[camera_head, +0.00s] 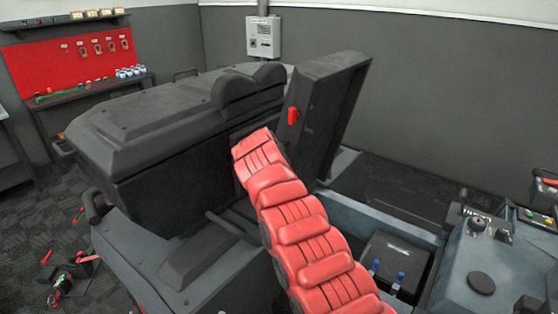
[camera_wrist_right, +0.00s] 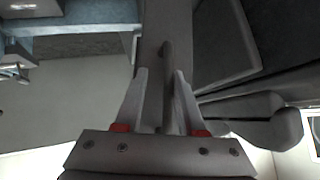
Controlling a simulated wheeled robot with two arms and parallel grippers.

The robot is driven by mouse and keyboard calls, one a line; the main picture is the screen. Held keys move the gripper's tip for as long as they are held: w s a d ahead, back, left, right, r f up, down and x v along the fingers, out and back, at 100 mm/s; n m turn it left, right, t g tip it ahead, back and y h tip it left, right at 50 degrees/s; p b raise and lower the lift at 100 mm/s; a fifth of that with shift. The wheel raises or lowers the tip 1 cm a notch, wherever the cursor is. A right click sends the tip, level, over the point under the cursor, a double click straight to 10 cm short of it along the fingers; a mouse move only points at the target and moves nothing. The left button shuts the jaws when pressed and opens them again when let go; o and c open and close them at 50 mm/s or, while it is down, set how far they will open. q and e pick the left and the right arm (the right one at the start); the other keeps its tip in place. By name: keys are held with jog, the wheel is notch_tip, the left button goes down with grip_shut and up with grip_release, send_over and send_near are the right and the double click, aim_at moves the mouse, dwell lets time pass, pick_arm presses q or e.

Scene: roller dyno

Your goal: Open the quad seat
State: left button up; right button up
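The quad seat (camera_head: 330,105) is a dark grey slab in the middle of the head view, tilted steeply up above the vehicle body. A small red part (camera_head: 293,116) sits on its side. My red right arm reaches up from the bottom to the seat's lower left edge, and its gripper is hidden there. In the right wrist view my right gripper (camera_wrist_right: 160,72) has its two fingers apart. A thin dark bar (camera_wrist_right: 167,85) runs between them, with gaps visible at both sides. Whether either finger touches it I cannot tell. My left gripper is not in view.
The quad's bulky dark rear box (camera_head: 170,115) stands left of the seat. A red tool board (camera_head: 70,62) hangs at the back left.

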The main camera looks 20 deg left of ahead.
jog(key=shift+o, duration=0.2)
jog(key=b+v, duration=0.8)
jog(key=v, duration=0.9)
jog(key=shift+s+r, duration=0.15)
jog(key=shift+s, duration=0.05)
jog(key=shift+a, duration=0.1)
